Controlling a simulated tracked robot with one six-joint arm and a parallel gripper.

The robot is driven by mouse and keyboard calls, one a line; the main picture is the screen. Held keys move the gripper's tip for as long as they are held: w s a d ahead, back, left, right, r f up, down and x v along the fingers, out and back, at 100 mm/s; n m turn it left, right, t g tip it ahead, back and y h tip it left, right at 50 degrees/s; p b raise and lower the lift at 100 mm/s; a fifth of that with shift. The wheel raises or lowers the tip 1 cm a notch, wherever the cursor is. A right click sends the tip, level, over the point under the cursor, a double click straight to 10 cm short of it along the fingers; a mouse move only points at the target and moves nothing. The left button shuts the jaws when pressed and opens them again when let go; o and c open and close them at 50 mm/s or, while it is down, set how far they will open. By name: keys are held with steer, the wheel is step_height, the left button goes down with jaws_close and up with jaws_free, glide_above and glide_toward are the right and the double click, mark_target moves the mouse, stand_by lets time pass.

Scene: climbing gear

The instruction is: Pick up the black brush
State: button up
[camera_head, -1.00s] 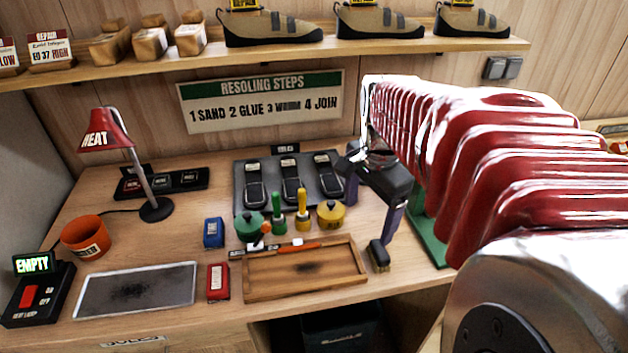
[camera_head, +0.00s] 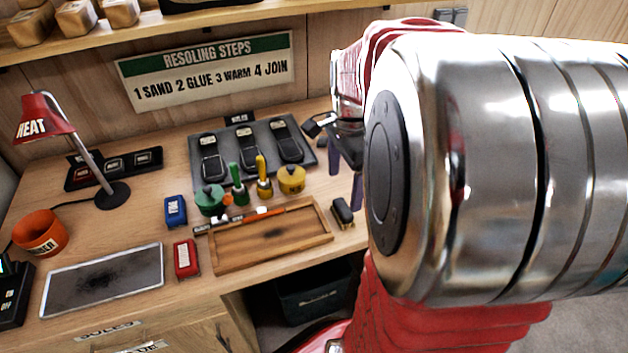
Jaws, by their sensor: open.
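The black brush (camera_head: 342,212) is a small dark block with paler bristles at its lower edge. It lies on the wooden workbench just right of the wooden tray. My gripper (camera_head: 346,189) is open and empty, with two purple-grey fingers pointing down. In the picture the fingers show just above the brush, the right one close to its right end. I cannot tell their exact height or whether they touch it. My silver and red arm hides much of the gripper and everything to its right.
The wooden tray (camera_head: 222,262) is just left of the brush. Green (camera_head: 209,200) and yellow (camera_head: 292,180) pots stand behind the tray. A dark mat (camera_head: 233,168) holds several black pads. A red box (camera_head: 186,258) and a blue box (camera_head: 176,211) are further left. The bench's front edge is near.

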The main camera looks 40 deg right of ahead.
mark_target(341, 208)
step_height(341, 208, down, 5)
steer(key=shift+r, duration=0.1)
stand_by(0.4)
steer(key=shift+w+a+f, duration=0.1)
steer(key=shift+w+f, duration=0.05)
steer(key=shift+f, duration=2.5)
steer(key=shift+c, duration=0.4)
steer(key=c, duration=1.1)
